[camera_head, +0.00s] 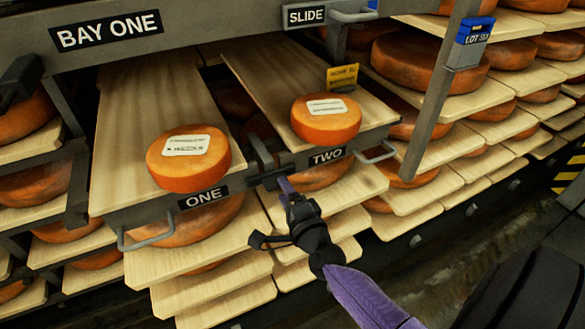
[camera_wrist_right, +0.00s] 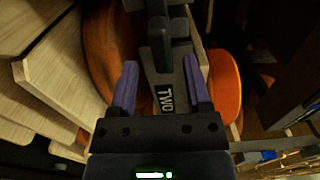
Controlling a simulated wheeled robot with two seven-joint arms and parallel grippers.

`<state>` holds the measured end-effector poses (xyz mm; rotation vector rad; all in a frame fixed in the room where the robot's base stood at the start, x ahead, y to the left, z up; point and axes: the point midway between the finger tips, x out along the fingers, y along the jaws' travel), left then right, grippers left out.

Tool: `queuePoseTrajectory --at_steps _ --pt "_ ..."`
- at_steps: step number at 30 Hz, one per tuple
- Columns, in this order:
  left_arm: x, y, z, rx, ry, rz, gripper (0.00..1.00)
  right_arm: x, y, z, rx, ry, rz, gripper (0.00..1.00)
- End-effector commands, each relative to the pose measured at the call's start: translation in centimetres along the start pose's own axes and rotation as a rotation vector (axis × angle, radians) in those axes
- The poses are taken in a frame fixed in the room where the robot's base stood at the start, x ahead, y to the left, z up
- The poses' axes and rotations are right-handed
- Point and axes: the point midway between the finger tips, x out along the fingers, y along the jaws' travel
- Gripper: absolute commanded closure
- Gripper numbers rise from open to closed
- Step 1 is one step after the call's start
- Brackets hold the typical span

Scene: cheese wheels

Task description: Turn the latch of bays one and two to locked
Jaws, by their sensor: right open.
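A dark latch (camera_head: 262,154) sits between the front rails of bays one and two, just left of the TWO label (camera_head: 327,157). It also shows as a dark upright piece (camera_wrist_right: 160,32) in the right wrist view. My right gripper (camera_head: 284,187) is just below and in front of it in the head view. In the wrist view its purple fingers (camera_wrist_right: 161,85) are spread with the latch ahead between them, no contact visible. A dark block (camera_head: 20,78) on the left post may be another latch; I cannot tell. My left gripper is not in view.
Orange cheese wheels rest on the boards of bay one (camera_head: 188,163) and bay two (camera_head: 326,118). Metal pull handles (camera_head: 146,237) stick out in front. A grey post (camera_head: 437,90) with a blue LOT box stands at right. Open floor lies lower right.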

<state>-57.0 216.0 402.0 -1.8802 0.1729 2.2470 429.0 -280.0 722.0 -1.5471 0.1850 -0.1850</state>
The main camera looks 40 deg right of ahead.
Motion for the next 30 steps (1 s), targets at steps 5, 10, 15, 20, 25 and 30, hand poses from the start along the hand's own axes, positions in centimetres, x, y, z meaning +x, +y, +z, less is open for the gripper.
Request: queuePoseTrajectory --at_steps 5,10,15,20,25,30 --pt "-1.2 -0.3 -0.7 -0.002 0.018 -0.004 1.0 -4.5 -0.2 0.0 -0.001 -0.002 0.003 0.38" --pt "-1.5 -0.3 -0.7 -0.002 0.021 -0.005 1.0 -6.9 -0.1 0.0 -0.001 -0.002 0.001 0.38" --pt "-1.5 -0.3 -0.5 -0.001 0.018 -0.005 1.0 -7.3 0.0 0.0 0.0 -0.001 0.0 0.38" --pt "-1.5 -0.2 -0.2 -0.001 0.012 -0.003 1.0 -7.3 0.0 0.0 0.0 -0.001 0.0 0.38" --pt "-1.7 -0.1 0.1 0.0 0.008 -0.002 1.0 -7.4 0.3 0.1 -0.02 -0.007 0.014 0.38" --pt "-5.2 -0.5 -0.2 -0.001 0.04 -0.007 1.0 -12.5 8.5 1.4 -0.498 -0.208 0.349 0.38"
